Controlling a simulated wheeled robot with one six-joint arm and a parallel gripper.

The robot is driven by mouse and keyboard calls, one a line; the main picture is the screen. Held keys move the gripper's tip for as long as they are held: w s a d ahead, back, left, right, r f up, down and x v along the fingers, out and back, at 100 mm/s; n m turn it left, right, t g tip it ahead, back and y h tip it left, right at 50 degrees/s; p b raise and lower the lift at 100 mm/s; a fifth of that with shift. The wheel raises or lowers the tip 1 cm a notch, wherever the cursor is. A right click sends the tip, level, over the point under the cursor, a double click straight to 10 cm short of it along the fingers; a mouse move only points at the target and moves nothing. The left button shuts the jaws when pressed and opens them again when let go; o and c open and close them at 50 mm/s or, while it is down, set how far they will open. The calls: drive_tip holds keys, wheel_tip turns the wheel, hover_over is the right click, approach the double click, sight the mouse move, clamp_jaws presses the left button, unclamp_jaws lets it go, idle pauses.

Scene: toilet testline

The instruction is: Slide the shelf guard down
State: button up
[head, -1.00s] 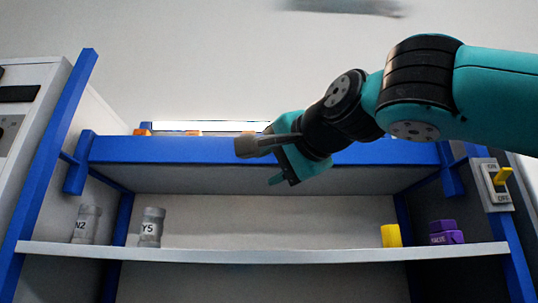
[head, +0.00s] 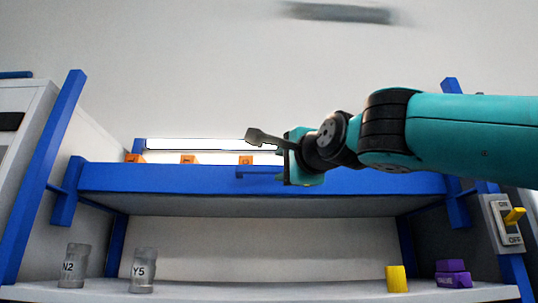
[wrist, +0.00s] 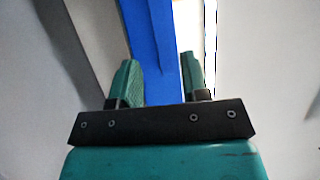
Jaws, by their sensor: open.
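The shelf guard (head: 180,180) is a long blue panel across the front of the upper shelf, level, with blue brackets at its ends. In the wrist view, my gripper (wrist: 160,85) is open, with one green finger on each side of the blue guard (wrist: 152,40). The guard runs up the picture between the fingers. Whether either finger touches it cannot be told. Nothing is clamped.
Blue posts (head: 45,170) frame the sides. A grey N2 bottle (head: 74,266), a grey Y5 bottle (head: 143,270), a yellow block (head: 396,279) and purple blocks (head: 453,274) stand on the lower shelf. A yellow-lever switch (head: 508,220) is at right. Orange items (head: 188,160) show above the guard.

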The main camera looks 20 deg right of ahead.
sight(271, 170)
drive_tip(key=p+x, duration=0.3)
drive_tip(key=x, duration=0.3)
drive_tip(key=shift+w+r, duration=0.2)
drive_tip(key=shift+w, duration=0.1)
drive_tip(key=shift+w+p, duration=0.35)
drive_tip(key=shift+w, duration=0.25)
drive_tip(key=shift+f, duration=0.1)
clamp_jaws()
